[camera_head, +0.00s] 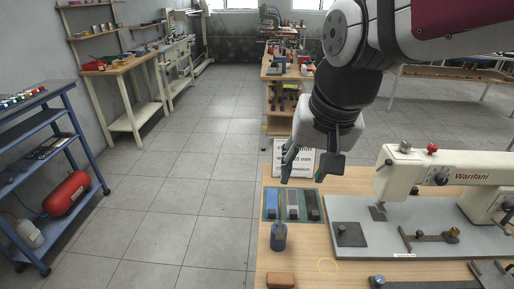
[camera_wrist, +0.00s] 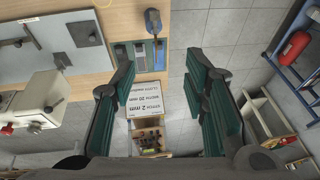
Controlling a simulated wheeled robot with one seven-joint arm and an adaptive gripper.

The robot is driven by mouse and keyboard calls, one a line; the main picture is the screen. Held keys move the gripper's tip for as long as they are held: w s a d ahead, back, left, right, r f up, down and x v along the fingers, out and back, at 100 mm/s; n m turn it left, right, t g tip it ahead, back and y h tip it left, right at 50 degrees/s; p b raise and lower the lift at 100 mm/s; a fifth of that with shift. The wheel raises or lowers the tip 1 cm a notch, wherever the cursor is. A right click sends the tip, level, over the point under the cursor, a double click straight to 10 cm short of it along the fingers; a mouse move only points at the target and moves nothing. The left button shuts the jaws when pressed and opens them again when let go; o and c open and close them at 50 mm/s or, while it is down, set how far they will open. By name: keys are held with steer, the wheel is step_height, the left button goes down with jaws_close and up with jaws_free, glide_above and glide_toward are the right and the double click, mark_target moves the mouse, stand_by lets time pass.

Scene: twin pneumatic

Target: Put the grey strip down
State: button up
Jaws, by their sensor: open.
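A green tray (camera_head: 282,217) lies at the near table's left edge with a blue, a grey and a dark strip side by side. The grey strip (camera_head: 292,204) is in the middle; it also shows in the wrist view (camera_wrist: 140,54). The blue strip (camera_head: 271,203) is to its left and the dark strip (camera_head: 311,206) to its right. My gripper (camera_head: 309,168) is open and empty, in the air above the tray's far side. In the wrist view its two green-padded fingers (camera_wrist: 163,75) stand wide apart, with nothing between them.
A blue-bodied object (camera_head: 279,238) stands in front of the tray, and a brown block (camera_head: 281,280) lies nearer. A cream Warifani machine (camera_head: 440,168) on a grey plate (camera_head: 370,235) fills the table's right. A lettered sign (camera_head: 305,158) is beyond the tray.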

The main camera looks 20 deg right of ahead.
steer(key=s+a+n+t, duration=0.1)
steer(key=s+n, duration=0.4)
steer(key=s, duration=0.2)
steer(key=shift+s+a+r, duration=0.15)
steer(key=shift+s+a, duration=0.15)
stand_by(0.8)
